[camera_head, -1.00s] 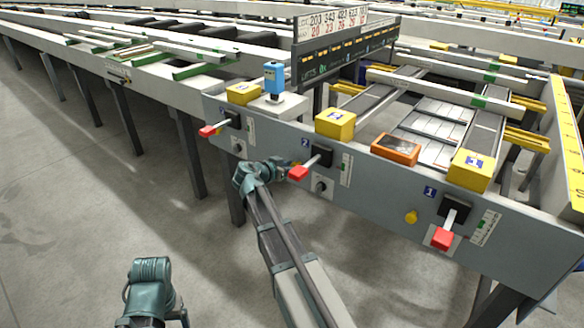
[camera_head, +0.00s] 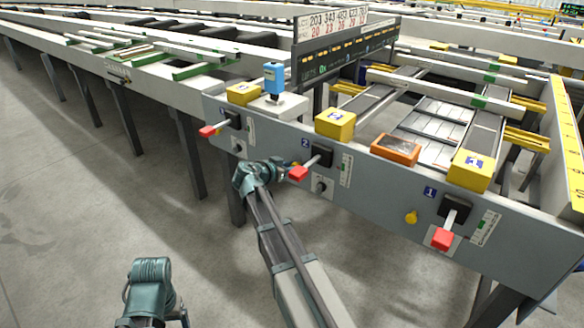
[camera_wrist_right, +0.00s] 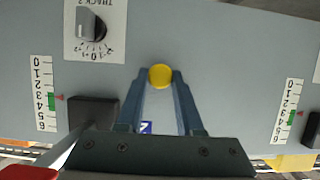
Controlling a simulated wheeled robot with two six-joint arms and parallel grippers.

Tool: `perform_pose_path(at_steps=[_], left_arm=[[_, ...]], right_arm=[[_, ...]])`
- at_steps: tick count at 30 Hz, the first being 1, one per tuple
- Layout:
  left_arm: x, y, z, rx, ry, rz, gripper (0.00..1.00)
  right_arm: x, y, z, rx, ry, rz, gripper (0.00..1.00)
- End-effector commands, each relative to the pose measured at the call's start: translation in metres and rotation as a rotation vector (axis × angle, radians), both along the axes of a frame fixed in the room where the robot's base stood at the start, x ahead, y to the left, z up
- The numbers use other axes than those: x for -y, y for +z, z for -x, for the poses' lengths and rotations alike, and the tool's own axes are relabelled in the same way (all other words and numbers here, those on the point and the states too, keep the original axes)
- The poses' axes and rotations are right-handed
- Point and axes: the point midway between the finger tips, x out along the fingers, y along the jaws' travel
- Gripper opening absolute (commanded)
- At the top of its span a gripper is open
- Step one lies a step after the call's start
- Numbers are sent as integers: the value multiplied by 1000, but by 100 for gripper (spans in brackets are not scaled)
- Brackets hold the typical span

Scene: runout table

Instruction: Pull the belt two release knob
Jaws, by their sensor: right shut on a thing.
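The belt two release knob is a round yellow knob (camera_wrist_right: 161,76) on the grey panel. In the right wrist view it sits between the tips of my right gripper (camera_wrist_right: 160,84), which is shut on it. In the head view my right gripper (camera_head: 285,168) reaches the panel just left of the red-handled lever (camera_head: 311,164) by the blue 2 plate (camera_head: 305,143). The gripper mostly hides the knob there. My left arm shows at the bottom left, away from the panel; its fingers are not visible.
Another yellow knob (camera_head: 411,217) and a red-handled lever (camera_head: 446,232) are at station 1. Floor before the panel is clear.

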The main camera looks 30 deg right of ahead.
Motion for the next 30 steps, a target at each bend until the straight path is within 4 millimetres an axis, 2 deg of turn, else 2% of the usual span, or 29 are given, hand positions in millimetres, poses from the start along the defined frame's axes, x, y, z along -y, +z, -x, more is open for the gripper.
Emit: perform_pose_path(at_steps=[15, 21, 28, 29, 30], left_arm=[[0, 0, 0, 0, 0, 0, 82], [0, 0, 0, 0, 0, 0, 82], [0, 0, 0, 0, 0, 0, 82], [0, 0, 0, 0, 0, 0, 82], [0, 0, 0, 0, 0, 0, 82]], right_arm=[[-1, 0, 0, 0, 0, 0, 0], [-17, 0, 8, 0, 2, 0, 0], [-18, 0, 8, 0, 1, -2, 0], [-18, 0, 8, 0, 1, -2, 41], [-18, 0, 8, 0, 1, -2, 48]])
